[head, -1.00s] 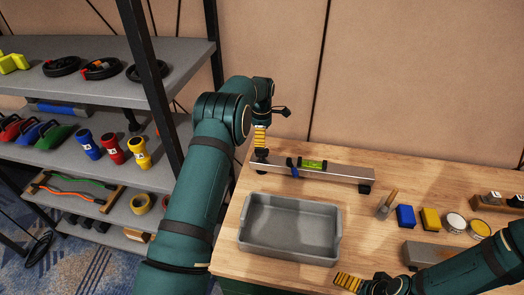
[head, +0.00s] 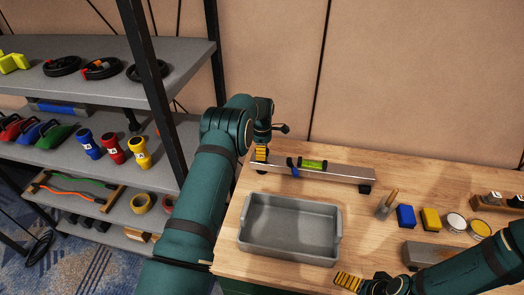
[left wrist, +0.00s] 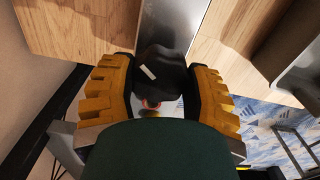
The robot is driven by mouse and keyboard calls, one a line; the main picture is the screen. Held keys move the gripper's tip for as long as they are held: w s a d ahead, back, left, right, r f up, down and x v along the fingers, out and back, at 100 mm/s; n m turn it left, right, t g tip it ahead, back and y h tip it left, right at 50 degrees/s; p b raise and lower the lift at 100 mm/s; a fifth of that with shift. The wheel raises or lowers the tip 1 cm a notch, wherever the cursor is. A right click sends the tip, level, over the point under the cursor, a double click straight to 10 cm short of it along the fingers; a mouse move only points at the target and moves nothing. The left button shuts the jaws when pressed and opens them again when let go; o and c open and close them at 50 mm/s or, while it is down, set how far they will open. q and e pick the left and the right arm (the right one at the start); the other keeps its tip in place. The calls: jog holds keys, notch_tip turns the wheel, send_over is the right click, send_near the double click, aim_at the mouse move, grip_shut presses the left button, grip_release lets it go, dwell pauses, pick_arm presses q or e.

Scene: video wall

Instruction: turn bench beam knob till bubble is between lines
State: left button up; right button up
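The bench beam (head: 340,173) is a long grey bar on dark feet along the back of the table. A green bubble vial (head: 313,164) sits on it; the bubble and lines are too small to tell. My left gripper (head: 261,154) points down at the beam's left end. In the left wrist view, its yellow ribbed fingers (left wrist: 162,90) are apart, one on each side of a black knob (left wrist: 165,68) with a white mark. I see no clear squeeze on it. My right gripper (head: 347,282) is at the table's front edge, away from the beam, partly hidden.
A grey tray (head: 290,258) stands in front of the beam. A blue piece (head: 293,168) sits beside the vial. A brush (head: 387,204), blue block (head: 405,216), yellow block (head: 430,219) and round tins (head: 455,222) stand at right. Shelves (head: 60,130) stand at left.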

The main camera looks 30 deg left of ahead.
pick_arm(q)
jog(key=shift+c, duration=1.4)
